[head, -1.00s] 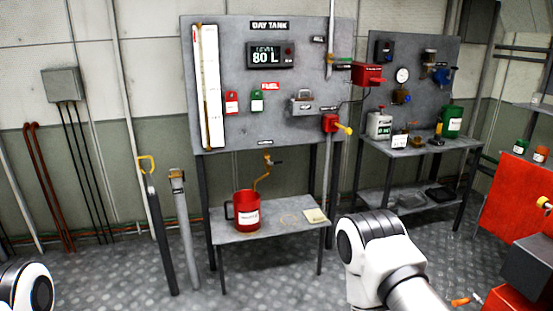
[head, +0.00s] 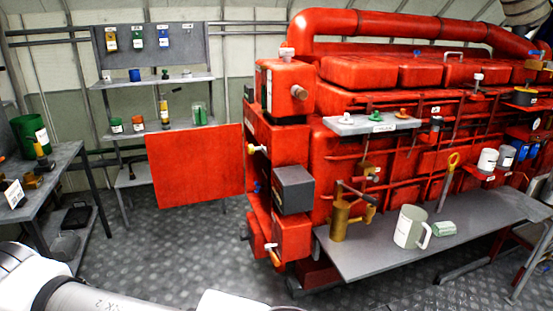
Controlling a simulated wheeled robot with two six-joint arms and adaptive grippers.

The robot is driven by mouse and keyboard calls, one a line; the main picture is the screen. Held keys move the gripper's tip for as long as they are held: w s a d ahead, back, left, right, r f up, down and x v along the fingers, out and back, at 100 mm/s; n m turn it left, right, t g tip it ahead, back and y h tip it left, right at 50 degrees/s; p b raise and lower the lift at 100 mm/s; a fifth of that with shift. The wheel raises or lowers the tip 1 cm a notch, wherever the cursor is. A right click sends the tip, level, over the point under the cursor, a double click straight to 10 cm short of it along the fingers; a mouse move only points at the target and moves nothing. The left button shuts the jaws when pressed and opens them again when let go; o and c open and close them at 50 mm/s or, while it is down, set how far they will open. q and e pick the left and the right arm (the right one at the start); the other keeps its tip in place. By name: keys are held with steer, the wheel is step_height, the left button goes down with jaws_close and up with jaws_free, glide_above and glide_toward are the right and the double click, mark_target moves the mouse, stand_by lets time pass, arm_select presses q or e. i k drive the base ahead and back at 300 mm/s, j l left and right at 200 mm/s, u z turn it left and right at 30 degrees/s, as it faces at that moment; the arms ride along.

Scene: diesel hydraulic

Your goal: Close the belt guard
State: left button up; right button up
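A flat red panel (head: 195,164), which looks like the belt guard, stands out to the left from the front end of the red engine (head: 400,100) in the head view. It appears swung open, with its right edge near the engine's end. My arm links show at the bottom left, well in front of the panel and apart from it. Neither gripper is in the picture, so I cannot see their fingers.
A grey bench (head: 370,258) with a beige mug (head: 410,228) and a brass pump (head: 340,215) stands before the engine. A grey table (head: 65,160) is at the left. Shelves (head: 150,82) stand behind the panel. The floor (head: 170,240) before the panel is clear.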

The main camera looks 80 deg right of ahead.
mark_target(189, 166)
steer(key=z, duration=2.65)
steer(key=i+j+u, duration=0.3)
steer(key=i, duration=0.25)
steer(key=i+j+u, duration=0.25)
steer(key=i, duration=0.3)
steer(key=i+u, duration=0.3)
steer(key=i, duration=0.25)
steer(key=i+j+z, duration=0.1)
steer(key=i+z, duration=0.2)
steer(key=i, duration=0.2)
steer(key=i+j+z, duration=0.3)
steer(key=i, duration=0.2)
steer(key=i+j+z, duration=0.3)
steer(key=i, duration=0.2)
